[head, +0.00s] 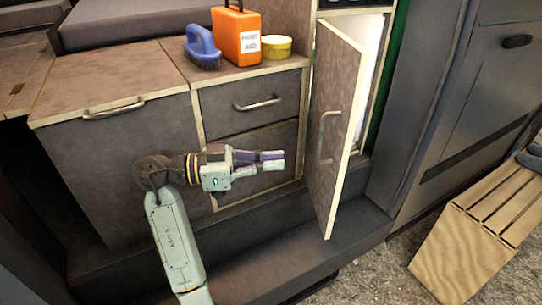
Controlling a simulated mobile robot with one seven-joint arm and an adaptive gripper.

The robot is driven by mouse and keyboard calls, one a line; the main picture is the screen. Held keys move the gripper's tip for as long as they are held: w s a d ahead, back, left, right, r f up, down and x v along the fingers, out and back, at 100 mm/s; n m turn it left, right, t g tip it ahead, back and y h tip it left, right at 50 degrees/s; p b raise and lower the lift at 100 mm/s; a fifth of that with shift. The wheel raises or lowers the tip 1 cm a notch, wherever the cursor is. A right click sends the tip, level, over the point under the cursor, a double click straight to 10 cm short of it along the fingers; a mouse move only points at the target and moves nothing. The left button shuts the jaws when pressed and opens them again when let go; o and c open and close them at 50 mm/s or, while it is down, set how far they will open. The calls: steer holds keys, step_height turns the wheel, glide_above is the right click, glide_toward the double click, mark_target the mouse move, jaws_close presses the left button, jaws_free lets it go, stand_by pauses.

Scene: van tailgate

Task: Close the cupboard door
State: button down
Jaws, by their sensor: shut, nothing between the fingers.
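The cupboard door (334,115) is a tall brown panel with light edges and a metal bar handle (324,137). It stands wide open, swung out toward me from the cupboard (373,85) at the right end of the unit. The lit white inside of the cupboard shows behind the door. My gripper (281,161) is shut and empty. It points right, in front of the lower drawer, to the left of the door and apart from it. In the picture its fingertips are a little lower than the door handle.
On the counter (165,82) stand a blue brush (202,50), an orange box (236,37) and a yellow tin (276,46). Drawers with a bar handle (257,104) lie behind my gripper. A slatted wooden bench (485,235) stands on gravel at the right.

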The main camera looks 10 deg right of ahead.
mark_target(337, 158)
steer(key=d+p, duration=0.3)
steer(key=d, duration=0.7)
steer(key=shift+s+d+r, duration=0.1)
steer(key=shift+s+d, duration=0.05)
steer(key=shift+d, duration=0.4)
steer(key=shift+d, duration=0.1)
